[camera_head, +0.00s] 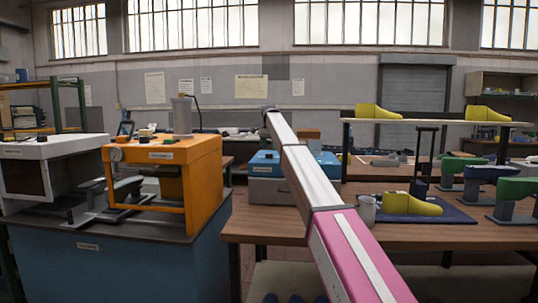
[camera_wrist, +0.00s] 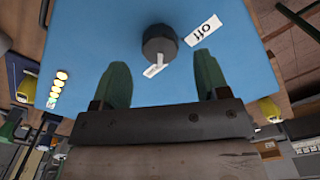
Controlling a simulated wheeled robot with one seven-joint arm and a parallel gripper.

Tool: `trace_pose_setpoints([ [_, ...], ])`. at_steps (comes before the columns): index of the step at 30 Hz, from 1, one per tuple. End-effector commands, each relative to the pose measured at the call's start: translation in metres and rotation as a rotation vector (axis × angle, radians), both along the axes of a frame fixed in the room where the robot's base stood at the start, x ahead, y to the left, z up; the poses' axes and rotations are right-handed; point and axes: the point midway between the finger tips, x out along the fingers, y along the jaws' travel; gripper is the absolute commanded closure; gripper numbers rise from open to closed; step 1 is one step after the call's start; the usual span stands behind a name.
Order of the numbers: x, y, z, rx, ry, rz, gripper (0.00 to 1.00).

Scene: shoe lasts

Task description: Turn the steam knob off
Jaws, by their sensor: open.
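In the wrist view, a dark round knob (camera_wrist: 159,41) stands on a blue panel (camera_wrist: 110,35). A white label reading "off" (camera_wrist: 203,30), upside down, lies on the panel to the knob's upper right. A white pointer mark shows on the knob's lower side, turned away from that label. A small white label (camera_wrist: 153,71) lies just below the knob, its text unreadable. My gripper (camera_wrist: 159,65) is open, its two green fingers apart on either side below the knob, not touching it. In the head view a blue box (camera_head: 265,164) sits behind my arm; my gripper is hidden there.
An orange machine (camera_head: 205,155) with a gauge and a white machine (camera_head: 50,150) stand on the left bench. Yellow lasts (camera_head: 410,204) and green lasts (camera_head: 515,188) stand on the right table. A row of coloured lights (camera_wrist: 58,88) is on the panel's left.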

Motion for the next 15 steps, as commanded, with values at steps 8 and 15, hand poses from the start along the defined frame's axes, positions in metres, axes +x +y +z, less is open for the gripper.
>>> trace_pose_setpoints([
  [8,0.000,0.000,-0.035,0.000,0.000,0.001,0.32],
  [15,0.000,0.000,-0.036,0.001,-0.001,0.001,0.32],
])
